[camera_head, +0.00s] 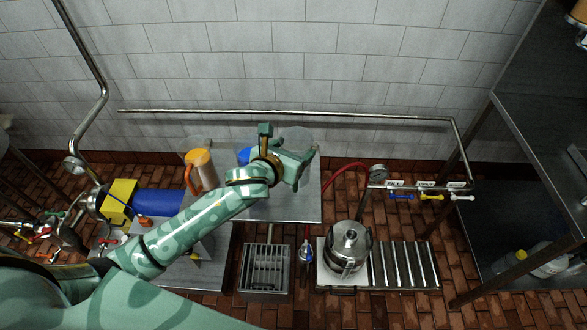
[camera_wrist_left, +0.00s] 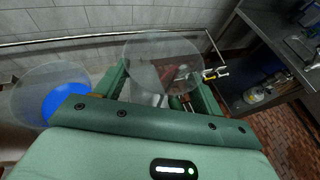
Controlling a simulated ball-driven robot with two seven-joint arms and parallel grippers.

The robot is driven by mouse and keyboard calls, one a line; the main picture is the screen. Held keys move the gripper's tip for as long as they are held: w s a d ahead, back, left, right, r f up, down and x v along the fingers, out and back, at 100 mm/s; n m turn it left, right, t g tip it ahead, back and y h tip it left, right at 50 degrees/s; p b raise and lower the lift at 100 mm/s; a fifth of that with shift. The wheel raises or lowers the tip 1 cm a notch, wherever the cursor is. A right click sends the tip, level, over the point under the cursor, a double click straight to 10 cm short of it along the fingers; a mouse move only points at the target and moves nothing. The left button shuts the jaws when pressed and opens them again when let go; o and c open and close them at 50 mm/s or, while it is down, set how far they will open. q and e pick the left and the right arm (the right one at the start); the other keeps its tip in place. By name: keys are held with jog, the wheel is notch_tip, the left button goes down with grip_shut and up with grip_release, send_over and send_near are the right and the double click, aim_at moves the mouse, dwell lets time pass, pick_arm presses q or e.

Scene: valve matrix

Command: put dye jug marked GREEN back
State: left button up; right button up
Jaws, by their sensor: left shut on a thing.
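My left gripper (camera_head: 298,165) is over the grey steel table (camera_head: 306,207). In the left wrist view its fingers stand on either side of a clear round jug (camera_wrist_left: 163,57), and it is shut on that jug. In the head view the jug's clear rim (camera_head: 298,134) shows just behind the gripper. I can see no GREEN marking or green dye on it; much of its body is hidden. A second clear jug with blue contents (camera_wrist_left: 63,102) stands to its left, mostly hidden by my arm in the head view. My right gripper is not in view.
A jug with an orange top (camera_head: 198,160) stands at the table's left. A wall pipe (camera_head: 300,114) runs behind. A steel rack stands far right.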

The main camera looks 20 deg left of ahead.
pick_arm(q)
notch_tip(320, 180, down, 5)
jog(key=shift+r+b, duration=0.2)
jog(key=shift+b, duration=0.45)
jog(key=o, duration=1.8)
jog(key=shift+f, duration=0.1)
jog(key=shift+s+r, duration=0.1)
jog(key=shift+r, duration=0.1)
jog(key=p+v, duration=0.2)
jog(key=v, duration=0.9)
jog(key=shift+s+a+r, duration=0.1)
jog(key=shift+s, duration=0.25)
